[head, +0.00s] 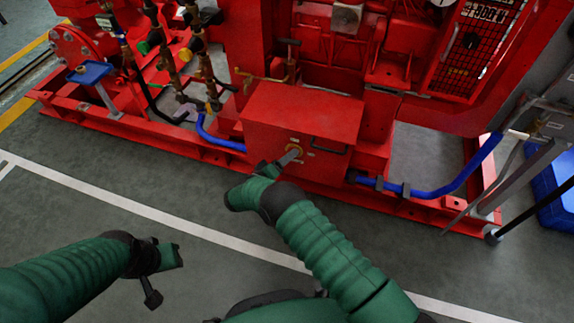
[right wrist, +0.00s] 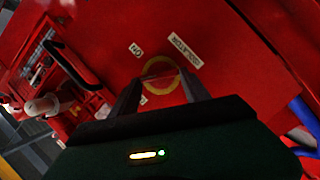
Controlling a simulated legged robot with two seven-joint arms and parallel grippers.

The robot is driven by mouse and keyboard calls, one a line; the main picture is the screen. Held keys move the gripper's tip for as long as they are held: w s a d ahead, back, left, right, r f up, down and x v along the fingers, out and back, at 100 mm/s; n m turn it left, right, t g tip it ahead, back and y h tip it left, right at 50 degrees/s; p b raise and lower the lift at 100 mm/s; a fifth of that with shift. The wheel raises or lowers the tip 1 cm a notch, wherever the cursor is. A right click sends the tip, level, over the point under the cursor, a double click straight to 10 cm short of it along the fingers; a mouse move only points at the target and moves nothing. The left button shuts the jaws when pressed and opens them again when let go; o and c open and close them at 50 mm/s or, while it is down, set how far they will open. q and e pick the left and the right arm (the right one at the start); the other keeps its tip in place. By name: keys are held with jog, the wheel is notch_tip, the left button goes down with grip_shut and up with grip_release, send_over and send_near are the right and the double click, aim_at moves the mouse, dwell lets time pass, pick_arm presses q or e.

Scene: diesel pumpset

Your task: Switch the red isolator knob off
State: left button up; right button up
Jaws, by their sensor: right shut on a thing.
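The red isolator knob (right wrist: 158,70) sits on a round yellow plate (right wrist: 163,82) on the front of a red box (head: 305,110). In the right wrist view my right gripper (right wrist: 160,80) has one finger on each side of the knob and is shut on it. In the head view the right gripper (head: 288,158) reaches the yellow plate and hides most of the knob. My left gripper (head: 165,258) is at the lower left, over the floor and away from the box. I cannot make out its finger gap.
White labels (right wrist: 185,50) lie beside the yellow plate. A dark handle (head: 327,146) is on the box front, right of the knob. Blue hoses (head: 430,190) run low along the red frame. The grey floor (head: 120,185) in front is clear.

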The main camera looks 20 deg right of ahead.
jog(key=shift+w+a+f+n+t+h+b, duration=0.15)
jog(key=shift+n+h+b, duration=0.2)
jog(key=shift+n+b, duration=0.55)
jog(key=shift+a+f+n+t+h+b, duration=0.15)
jog(key=shift+n+h+b, duration=0.25)
jog(key=shift+n+b, duration=0.45)
jog(key=shift+w+a+f+n+t+h+b, duration=0.1)
jog(key=shift+f+n+h+b, duration=0.2)
jog(key=shift+n+b, duration=0.6)
jog(key=shift+s+r, duration=0.1)
jog(key=shift+r, duration=0.05)
jog(key=o, duration=1.4)
jog(key=shift+d, duration=0.1)
